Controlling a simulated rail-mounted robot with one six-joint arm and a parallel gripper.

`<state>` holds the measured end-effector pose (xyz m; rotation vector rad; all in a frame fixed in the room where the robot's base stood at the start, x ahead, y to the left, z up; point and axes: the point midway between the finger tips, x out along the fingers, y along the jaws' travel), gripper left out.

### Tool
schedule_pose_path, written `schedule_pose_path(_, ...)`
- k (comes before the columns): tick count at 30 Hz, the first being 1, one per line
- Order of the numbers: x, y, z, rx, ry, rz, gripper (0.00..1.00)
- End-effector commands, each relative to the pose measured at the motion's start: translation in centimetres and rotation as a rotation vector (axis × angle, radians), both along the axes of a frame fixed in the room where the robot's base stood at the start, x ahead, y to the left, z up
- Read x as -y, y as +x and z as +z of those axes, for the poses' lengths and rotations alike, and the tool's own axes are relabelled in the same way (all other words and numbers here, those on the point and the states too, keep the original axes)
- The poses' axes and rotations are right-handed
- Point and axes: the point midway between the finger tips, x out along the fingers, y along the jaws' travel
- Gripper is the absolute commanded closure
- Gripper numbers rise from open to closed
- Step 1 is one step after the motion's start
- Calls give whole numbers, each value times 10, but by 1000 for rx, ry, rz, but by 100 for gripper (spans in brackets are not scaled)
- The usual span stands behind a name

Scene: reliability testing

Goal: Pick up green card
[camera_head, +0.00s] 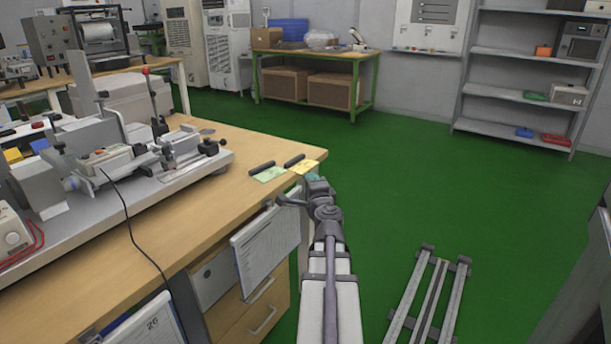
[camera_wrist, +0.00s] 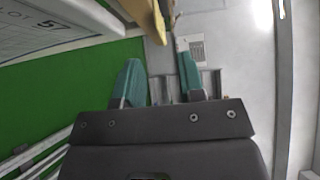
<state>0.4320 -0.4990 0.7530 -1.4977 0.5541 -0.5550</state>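A pale green card (camera_head: 270,174) lies flat near the far right corner of the wooden workbench (camera_head: 230,205) in the head view. A yellow card (camera_head: 303,166) lies just right of it, at the corner. My gripper (camera_head: 313,177) is at the bench's right edge, beside the yellow card and right of the green one. In the wrist view, the two teal fingers of my gripper (camera_wrist: 159,54) stand apart with nothing held between them. I cannot make out the green card in the wrist view.
Two dark bars (camera_head: 294,160) lie behind the cards. A grey test machine (camera_head: 130,160) stands on the bench to the left.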

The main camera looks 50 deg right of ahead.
Motion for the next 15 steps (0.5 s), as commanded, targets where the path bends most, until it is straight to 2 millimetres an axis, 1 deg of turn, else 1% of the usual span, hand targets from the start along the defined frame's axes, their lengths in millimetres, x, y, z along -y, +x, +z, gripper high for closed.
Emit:
schedule_pose_path(1,9,9,0,0,0,1,64)
schedule_pose_path(3,18,20,0,0,0,0,64)
schedule_pose_path(9,39,45,0,-1,-1,1,64)
schedule_pose_path(12,43,50,0,-1,-1,1,64)
schedule_pose_path(15,44,51,0,-1,-1,0,64)
